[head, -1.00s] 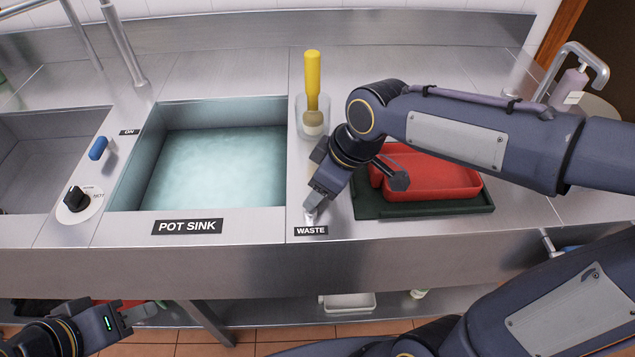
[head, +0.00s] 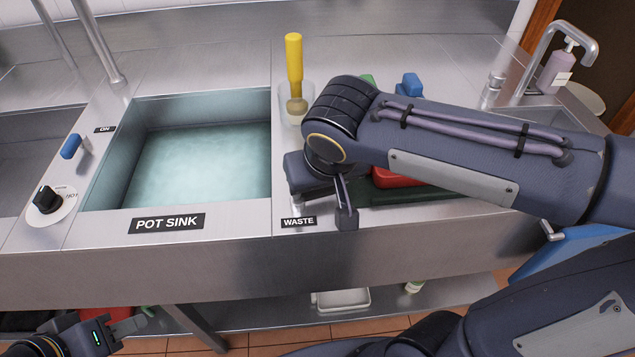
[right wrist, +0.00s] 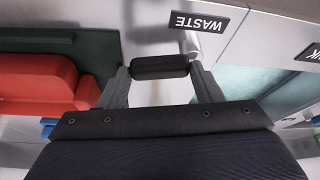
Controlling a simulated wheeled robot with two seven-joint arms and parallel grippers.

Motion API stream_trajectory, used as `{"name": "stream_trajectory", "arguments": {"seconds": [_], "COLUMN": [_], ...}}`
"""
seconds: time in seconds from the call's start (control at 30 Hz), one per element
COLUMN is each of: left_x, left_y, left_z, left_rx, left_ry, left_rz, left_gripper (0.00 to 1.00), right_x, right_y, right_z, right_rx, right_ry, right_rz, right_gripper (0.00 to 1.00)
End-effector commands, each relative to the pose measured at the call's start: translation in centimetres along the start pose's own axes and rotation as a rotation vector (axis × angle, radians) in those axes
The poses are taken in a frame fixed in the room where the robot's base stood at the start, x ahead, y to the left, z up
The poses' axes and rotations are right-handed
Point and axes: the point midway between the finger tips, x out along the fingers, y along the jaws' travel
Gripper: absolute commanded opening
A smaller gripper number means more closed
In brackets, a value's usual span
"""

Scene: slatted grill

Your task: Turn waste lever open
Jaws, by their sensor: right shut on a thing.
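The WASTE label (head: 299,222) is on the front rim of the counter, right of the pot sink; it also shows upside down in the right wrist view (right wrist: 199,21). The waste lever's black cylindrical grip (right wrist: 160,67) lies across between the fingers of my right gripper (right wrist: 160,76), which is shut on it.
The pot sink (head: 105,190) holds water. A yellow-handled brush (head: 294,65) stands in a clear holder behind my right wrist. A soap bottle (head: 557,70) stands at the back right.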

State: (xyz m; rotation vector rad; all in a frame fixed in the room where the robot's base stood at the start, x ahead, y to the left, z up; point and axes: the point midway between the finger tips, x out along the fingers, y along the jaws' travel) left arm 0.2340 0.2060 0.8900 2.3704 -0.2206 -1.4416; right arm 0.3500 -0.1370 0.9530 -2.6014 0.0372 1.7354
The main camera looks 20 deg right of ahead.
Motion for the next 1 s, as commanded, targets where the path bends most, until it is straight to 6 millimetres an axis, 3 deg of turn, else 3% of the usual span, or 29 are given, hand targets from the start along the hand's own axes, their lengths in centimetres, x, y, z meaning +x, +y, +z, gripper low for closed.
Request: {"name": "stream_trajectory", "arguments": {"seconds": [0.3,0.8,0.83,1.0], "left_x": [0.58,0.60,0.60,0.61], "left_y": [-0.26,-0.28,-0.28,-0.28], "left_z": [0.29,0.30,0.30,0.30], "left_rx": [0.000,0.000,0.000,0.000], "left_ry": [0.000,0.000,0.000,0.000], "left_rz": [0.000,0.000,0.000,0.000], "left_gripper": [0.36,0.36,0.36,0.36], "right_x": [-0.11,-0.18,-0.17,-0.17], "right_y": [-0.11,-0.11,-0.11,-0.11], "right_z": [0.37,0.42,0.42,0.41], "right_rx": [0.098,0.113,0.113,0.113], "right_ry": [-0.002,-0.003,-0.003,-0.002], "right_rz": [0.039,0.045,0.045,0.045], "right_gripper": [0.36,0.36,0.62,0.81]}}
